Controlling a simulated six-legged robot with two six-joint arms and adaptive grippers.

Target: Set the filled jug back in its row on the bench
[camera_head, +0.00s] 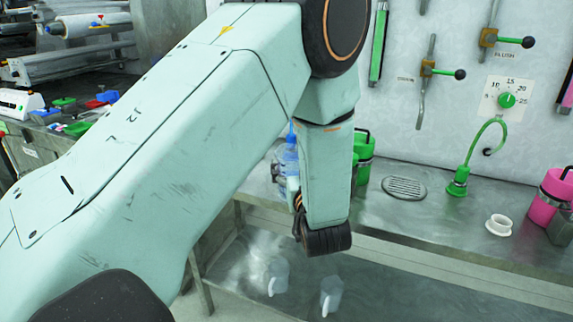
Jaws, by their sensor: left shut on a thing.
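My left arm comes in from the left, bends at the top, and reaches down in front of the bench. My left gripper (279,174) is mostly hidden behind my own forearm; only dark parts of it show. It is shut on what looks like the jug (290,156), a clear vessel with blue in it, seen in part just left of the forearm. I cannot tell whether the jug touches the bench. Two translucent empty-looking jugs with white handles, one (278,275) and another (331,295), stand on a lower surface. My right gripper is not in view.
On the metal bench (415,212) are a green canister (363,150), a round drain (404,188), a green curved spout (458,186), a white ring (499,225) and a pink canister (549,200). Levers and a dial (506,100) are on the wall. The bench front is clear.

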